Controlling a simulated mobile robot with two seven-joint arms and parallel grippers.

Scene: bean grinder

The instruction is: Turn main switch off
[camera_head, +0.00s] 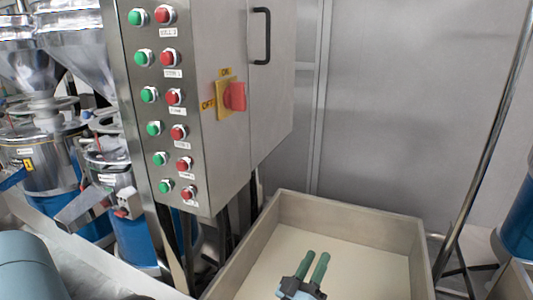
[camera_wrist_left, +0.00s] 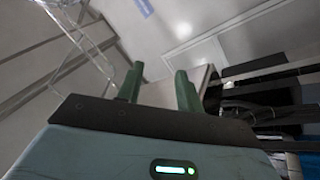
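The main switch (camera_head: 234,97) is a red knob on a yellow plate, on the side face of the grey control cabinet (camera_head: 215,60). An ON label is above the knob and an OFF label is to its left. The knob looks upright, toward ON, but its exact angle is hard to tell. My left gripper (camera_head: 320,260) is at the bottom of the head view, well below and to the right of the switch, touching nothing visible. Its green fingers are apart and empty, also in the left wrist view (camera_wrist_left: 159,78). The switch cannot be made out there. My right gripper is not in view.
Green and red push buttons (camera_head: 160,110) line the cabinet's front face. A black handle (camera_head: 261,36) is above and right of the switch. A beige open bin (camera_head: 350,228) lies below, behind my gripper. Steel hoppers (camera_head: 75,45) stand left. Space before the switch looks clear.

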